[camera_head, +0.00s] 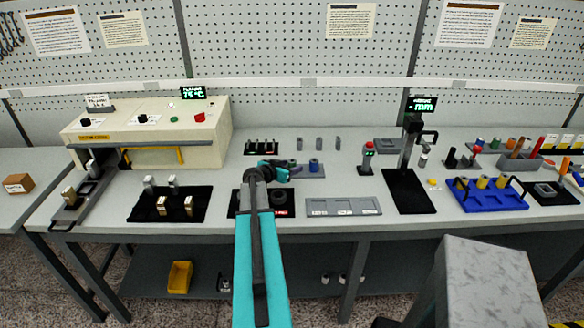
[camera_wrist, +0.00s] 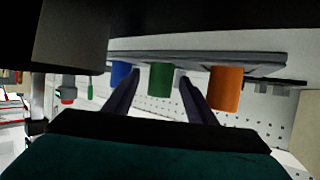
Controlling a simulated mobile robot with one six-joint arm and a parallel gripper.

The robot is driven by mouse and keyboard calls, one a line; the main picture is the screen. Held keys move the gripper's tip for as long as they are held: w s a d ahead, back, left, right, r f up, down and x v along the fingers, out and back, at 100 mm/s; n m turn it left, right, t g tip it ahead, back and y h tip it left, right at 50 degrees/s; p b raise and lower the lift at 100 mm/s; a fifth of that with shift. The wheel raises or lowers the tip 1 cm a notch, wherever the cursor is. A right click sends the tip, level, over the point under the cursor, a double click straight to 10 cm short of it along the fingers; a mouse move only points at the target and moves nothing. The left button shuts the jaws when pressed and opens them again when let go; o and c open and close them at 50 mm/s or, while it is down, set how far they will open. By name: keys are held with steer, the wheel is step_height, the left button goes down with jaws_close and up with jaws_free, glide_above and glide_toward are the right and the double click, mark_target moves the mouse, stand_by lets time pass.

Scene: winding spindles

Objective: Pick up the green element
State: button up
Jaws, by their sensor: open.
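The green element (camera_wrist: 160,80) is a short cylinder in the wrist view, which looks upside down. It stands on a grey tray (camera_wrist: 215,58) between a blue cylinder (camera_wrist: 120,75) and an orange cylinder (camera_wrist: 225,90). My gripper (camera_wrist: 159,88) is open, with one dark finger on each side of the green element. I cannot tell how far the fingertips reach along it; no contact shows. In the head view my gripper (camera_head: 294,170) is over the tray (camera_head: 311,174), where a blue cylinder (camera_head: 314,165) shows and the green element is hidden.
A black rack (camera_head: 261,147) and several small grey pieces stand behind the tray. A grey sectioned plate (camera_head: 343,207) lies in front to the right. A red-topped post (camera_head: 368,155) and a measuring stand (camera_head: 405,188) are further right. A cream machine (camera_head: 150,135) stands at left.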

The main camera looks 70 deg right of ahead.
steer(key=c, duration=1.1)
steer(key=shift+c, duration=0.2)
steer(key=shift+r, duration=0.15)
